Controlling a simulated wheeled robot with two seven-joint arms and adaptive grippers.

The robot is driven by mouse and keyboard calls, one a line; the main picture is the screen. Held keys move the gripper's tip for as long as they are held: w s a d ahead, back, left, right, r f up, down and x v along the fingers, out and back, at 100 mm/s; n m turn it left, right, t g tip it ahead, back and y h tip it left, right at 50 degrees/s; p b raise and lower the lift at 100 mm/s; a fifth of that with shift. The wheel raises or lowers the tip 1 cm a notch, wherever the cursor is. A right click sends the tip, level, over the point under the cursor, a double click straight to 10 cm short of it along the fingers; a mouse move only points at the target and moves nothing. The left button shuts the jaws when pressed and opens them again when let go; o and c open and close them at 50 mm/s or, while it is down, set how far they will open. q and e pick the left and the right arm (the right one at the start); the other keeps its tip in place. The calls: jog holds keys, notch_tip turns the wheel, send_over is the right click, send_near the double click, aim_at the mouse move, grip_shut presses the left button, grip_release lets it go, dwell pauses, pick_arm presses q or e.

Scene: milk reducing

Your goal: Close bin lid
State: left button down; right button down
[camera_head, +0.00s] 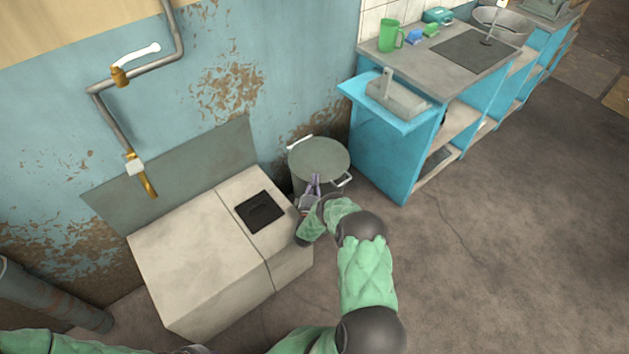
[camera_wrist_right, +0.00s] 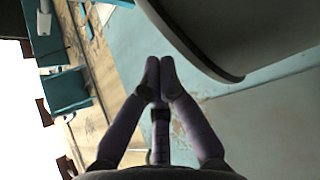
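A round grey bin (camera_head: 319,157) stands on the floor against the wall, between a beige box-like unit and the blue counter. Its top shows as a flat grey disc with light handles at its edge; I cannot tell whether this is the lid or the inside. My right gripper (camera_head: 315,183) is at the bin's near side, just below its rim. In the right wrist view, its purple fingers (camera_wrist_right: 159,72) meet at the tips with nothing seen between them. The bin's curved grey side and rim (camera_wrist_right: 215,50) are close beside them; contact cannot be told. My left gripper is not in view.
The beige unit (camera_head: 198,258) with a dark square inset (camera_head: 259,212) stands left of my right forearm. The blue counter (camera_head: 385,150) is right of the bin and carries a green mug (camera_head: 387,38). The floor (camera_head: 500,250) at the right is clear.

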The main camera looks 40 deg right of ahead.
jog(key=v, duration=1.2)
jog(key=shift+w, duration=0.1)
